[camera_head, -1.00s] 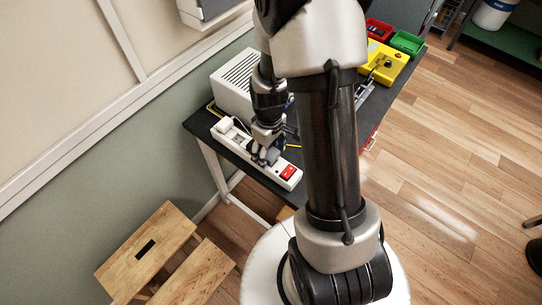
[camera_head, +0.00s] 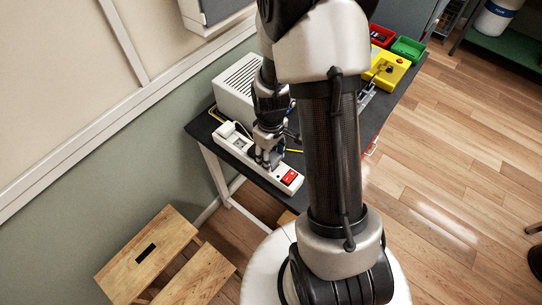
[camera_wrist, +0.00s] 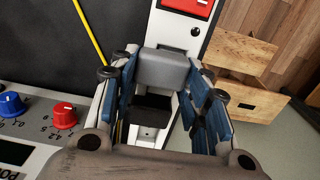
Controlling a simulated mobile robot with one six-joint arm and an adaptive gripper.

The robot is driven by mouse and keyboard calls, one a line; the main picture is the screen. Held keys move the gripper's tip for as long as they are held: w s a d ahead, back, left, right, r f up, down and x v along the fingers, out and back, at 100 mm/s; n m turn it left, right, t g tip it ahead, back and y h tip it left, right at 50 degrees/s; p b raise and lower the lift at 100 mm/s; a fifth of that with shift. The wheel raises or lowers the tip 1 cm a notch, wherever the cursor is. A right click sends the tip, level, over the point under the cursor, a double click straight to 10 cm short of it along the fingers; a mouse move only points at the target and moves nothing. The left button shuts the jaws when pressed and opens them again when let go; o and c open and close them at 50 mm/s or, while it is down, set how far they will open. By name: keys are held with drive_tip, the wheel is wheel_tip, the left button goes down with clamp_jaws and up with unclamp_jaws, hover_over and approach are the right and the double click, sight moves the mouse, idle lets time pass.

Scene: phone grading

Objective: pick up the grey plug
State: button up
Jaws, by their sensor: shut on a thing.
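The grey plug (camera_wrist: 165,69) is a rounded block between my fingertips in the wrist view. My gripper (camera_wrist: 162,85) is shut on it, with one blue-padded finger on each side. In the head view my gripper (camera_head: 268,163) points down over the middle of the white power strip (camera_head: 236,144), and the fingers mostly hide the plug. The strip also shows behind the plug in the wrist view (camera_wrist: 178,30). I cannot tell whether the plug is clear of its socket.
A red switch (camera_head: 289,177) is at the strip's near end. A white vented box (camera_head: 235,88) stands behind the strip on the dark table (camera_head: 203,126). A panel with blue and red knobs (camera_wrist: 62,115) is at left in the wrist view. A wooden stool (camera_head: 150,250) stands on the floor.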

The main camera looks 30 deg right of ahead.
wheel_tip(320, 180, up, 20)
drive_tip(key=p, duration=0.6)
drive_tip(key=shift+f, duration=0.2)
